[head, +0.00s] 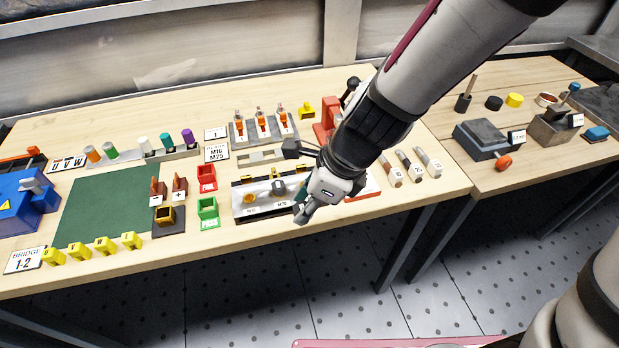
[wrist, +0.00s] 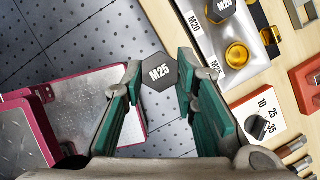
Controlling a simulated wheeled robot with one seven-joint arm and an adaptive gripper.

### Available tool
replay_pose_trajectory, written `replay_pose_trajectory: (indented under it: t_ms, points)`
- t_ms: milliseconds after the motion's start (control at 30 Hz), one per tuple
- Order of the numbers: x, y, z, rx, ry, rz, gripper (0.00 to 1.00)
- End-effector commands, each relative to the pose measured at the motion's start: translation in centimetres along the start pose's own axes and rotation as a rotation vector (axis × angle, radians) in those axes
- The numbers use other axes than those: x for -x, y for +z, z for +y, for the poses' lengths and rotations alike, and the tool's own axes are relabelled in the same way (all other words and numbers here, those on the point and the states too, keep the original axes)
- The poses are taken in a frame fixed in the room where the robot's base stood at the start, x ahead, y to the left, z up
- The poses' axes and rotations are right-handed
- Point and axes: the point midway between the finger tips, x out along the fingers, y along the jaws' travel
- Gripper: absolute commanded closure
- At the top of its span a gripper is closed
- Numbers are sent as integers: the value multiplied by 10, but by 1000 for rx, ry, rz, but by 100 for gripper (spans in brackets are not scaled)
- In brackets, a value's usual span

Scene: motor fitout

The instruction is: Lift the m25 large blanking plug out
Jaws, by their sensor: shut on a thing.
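The M25 large blanking plug (wrist: 159,72) is a dark grey hexagon marked M25. It sits between the green-padded fingertips of my gripper (wrist: 158,82), which is shut on it. In the wrist view the floor shows behind the plug, and the plug is apart from the silver gland plate (wrist: 268,68). A gold-rimmed round seat (wrist: 237,55) on that plate is empty of the plug. In the head view my gripper (head: 304,208) is at the front edge of the bench, at the right end of the plate (head: 262,187); the plug is hard to make out there.
A dark hexagonal M20 plug (wrist: 218,9) stands on the plate. Red FAIL (head: 207,178) and green PASS (head: 208,211) bins stand left of the plate. A green mat (head: 105,204) has free room.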

Motion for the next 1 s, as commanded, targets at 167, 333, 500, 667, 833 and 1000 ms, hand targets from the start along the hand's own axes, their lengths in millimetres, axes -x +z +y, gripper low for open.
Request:
replay_pose_trajectory:
  t_ms: [167,333,500,667,833,1000]
  points:
    - [5,-3,28,-2,0,-1,92]
    - [7,-1,34,-1,2,-8,92]
    - [9,-2,42,-1,1,-9,92]
    - [9,-4,48,-1,1,-4,92]
    - [9,-6,51,1,0,-1,92]
    - [8,-6,51,1,0,0,92]
